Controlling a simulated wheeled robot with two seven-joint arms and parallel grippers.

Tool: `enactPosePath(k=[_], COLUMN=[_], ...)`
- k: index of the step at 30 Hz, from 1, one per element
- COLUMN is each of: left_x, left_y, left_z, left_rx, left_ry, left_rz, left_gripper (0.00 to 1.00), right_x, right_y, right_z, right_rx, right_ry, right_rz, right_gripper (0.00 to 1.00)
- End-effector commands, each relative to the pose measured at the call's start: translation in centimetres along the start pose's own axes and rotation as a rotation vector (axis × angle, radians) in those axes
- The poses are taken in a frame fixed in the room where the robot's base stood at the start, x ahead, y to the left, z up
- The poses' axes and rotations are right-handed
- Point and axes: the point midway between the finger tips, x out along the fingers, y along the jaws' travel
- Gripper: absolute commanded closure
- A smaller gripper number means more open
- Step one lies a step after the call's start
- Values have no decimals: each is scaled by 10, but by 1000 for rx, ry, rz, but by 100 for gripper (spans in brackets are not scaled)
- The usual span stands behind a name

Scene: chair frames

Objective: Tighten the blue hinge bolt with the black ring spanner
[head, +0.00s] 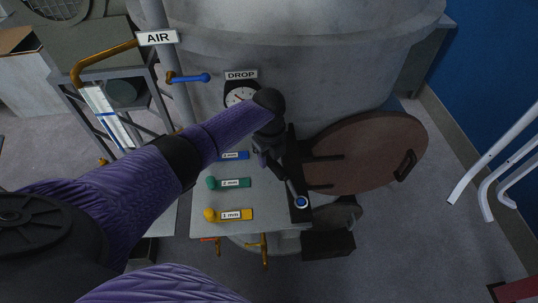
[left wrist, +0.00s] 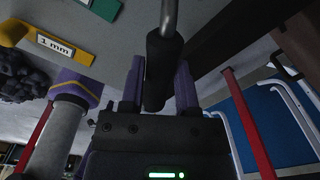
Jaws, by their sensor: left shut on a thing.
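My left gripper (head: 272,158) reaches over the bench from the left and is shut on the black ring spanner. In the left wrist view, the spanner's black grip (left wrist: 160,65) stands between the purple fingers, with a grey metal shaft (left wrist: 168,16) running out beyond it. In the head view, the blue hinge bolt (head: 301,202) sits near the lower end of a dark upright strip (head: 297,165) beside the round brown door. The spanner's far end points down towards the bolt; I cannot tell whether its ring is around it. My right gripper is out of view.
Blue (head: 235,156), green (head: 235,183) and yellow (head: 234,215) labelled tabs lie left of the strip. A round brown door (head: 385,150) is at right. A gauge (head: 240,96) under a DROP sign is behind. White rails (head: 495,160) stand far right.

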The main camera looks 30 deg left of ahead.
Motion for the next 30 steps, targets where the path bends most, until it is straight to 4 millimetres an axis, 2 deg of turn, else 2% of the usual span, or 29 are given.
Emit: enactPosePath(k=[14,24,30], left_x=[-7,-53,-53], left_y=[0,-1,-1], left_z=[-1,0,0], left_rx=[1,0,0], left_ry=[2,1,0], left_rz=[-1,-1,-1], left_gripper=[100,100,100], right_x=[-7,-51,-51], right_y=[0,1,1], right_z=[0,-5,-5], right_rx=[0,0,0], right_ry=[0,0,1], right_rz=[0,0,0], right_gripper=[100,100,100])
